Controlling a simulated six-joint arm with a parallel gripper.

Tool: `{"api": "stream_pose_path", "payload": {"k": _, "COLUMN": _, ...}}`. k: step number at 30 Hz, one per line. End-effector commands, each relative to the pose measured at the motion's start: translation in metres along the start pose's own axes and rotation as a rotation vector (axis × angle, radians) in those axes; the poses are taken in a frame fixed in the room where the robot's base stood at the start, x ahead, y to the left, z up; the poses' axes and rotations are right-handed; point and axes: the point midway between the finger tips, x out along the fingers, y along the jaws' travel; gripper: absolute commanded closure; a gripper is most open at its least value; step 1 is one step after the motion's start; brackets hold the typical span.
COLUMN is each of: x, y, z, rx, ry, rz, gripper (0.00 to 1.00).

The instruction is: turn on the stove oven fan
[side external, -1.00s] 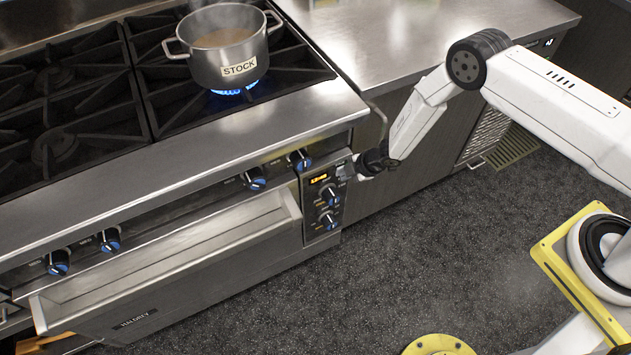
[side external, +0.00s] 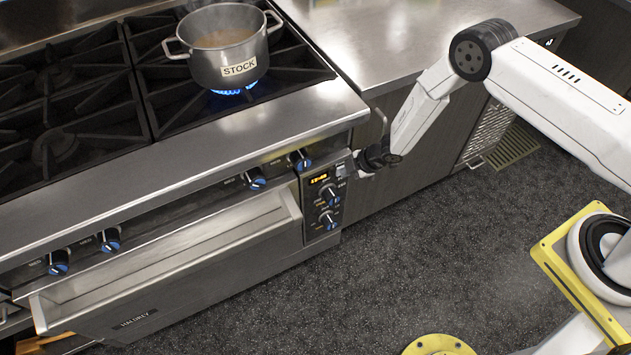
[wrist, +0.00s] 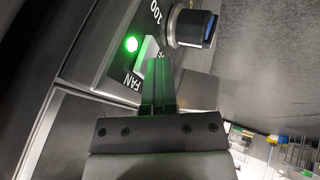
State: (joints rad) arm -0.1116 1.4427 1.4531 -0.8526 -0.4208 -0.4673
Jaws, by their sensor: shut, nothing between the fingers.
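The oven control panel (side external: 317,226) is on the right end of the stove front. Its fan switch (wrist: 149,47) is a pale rocker beside the FAN label (wrist: 132,81), and a green light (wrist: 131,44) glows next to it. My gripper (wrist: 158,65) is shut and empty, its fingertips partly covering the switch in the wrist view. In the side view my gripper (side external: 361,163) is just right of the panel's upper part. Whether the fingertips touch the switch cannot be told.
An oven knob (wrist: 190,27) sits close to the fingers, and several burner knobs (side external: 255,178) line the stove front. The oven door handle (side external: 165,262) juts out at the left. A stock pot (side external: 222,70) stands over a blue flame. The floor (side external: 440,250) in front is clear.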

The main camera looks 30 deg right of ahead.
Motion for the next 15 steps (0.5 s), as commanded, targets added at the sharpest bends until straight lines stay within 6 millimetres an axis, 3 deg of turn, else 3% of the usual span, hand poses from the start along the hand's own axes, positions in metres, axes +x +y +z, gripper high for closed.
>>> {"api": "stream_pose_path", "payload": {"k": 8, "x": -0.001, "y": -0.001, "z": -0.001, "rx": -0.001, "ry": 0.001, "rz": 0.002, "gripper": 1.00}}
{"api": "stream_pose_path", "payload": {"k": 15, "x": -0.007, "y": -0.014, "z": 0.000, "rx": 0.000, "ry": 0.001, "rz": 0.000, "gripper": 1.00}}
